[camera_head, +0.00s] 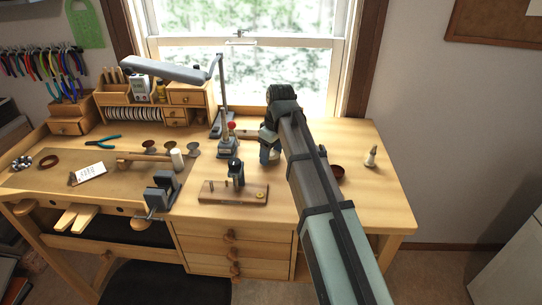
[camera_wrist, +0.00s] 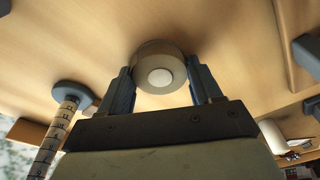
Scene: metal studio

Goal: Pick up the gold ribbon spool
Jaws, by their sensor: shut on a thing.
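The gold ribbon spool (camera_wrist: 150,50) shows in the wrist view as a round brownish-gold spool with a pale, white centre. It sits between the two blue-grey fingers of my gripper (camera_wrist: 163,78), which are shut on its sides. The wooden benchtop (camera_wrist: 60,40) lies behind it; I cannot tell whether the spool touches it. In the head view my gripper (camera_head: 268,148) points down over the bench, right of the lamp stand. My arm and gripper hide the spool there.
A tapered stick with dark marks (camera_wrist: 54,128) stands close beside my gripper in the wrist view. In the head view a wooden block with a dark tool (camera_head: 235,192) lies in front, and a dark red bowl (camera_head: 338,172) and small bottle (camera_head: 370,156) stand to the right. The right front bench is clear.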

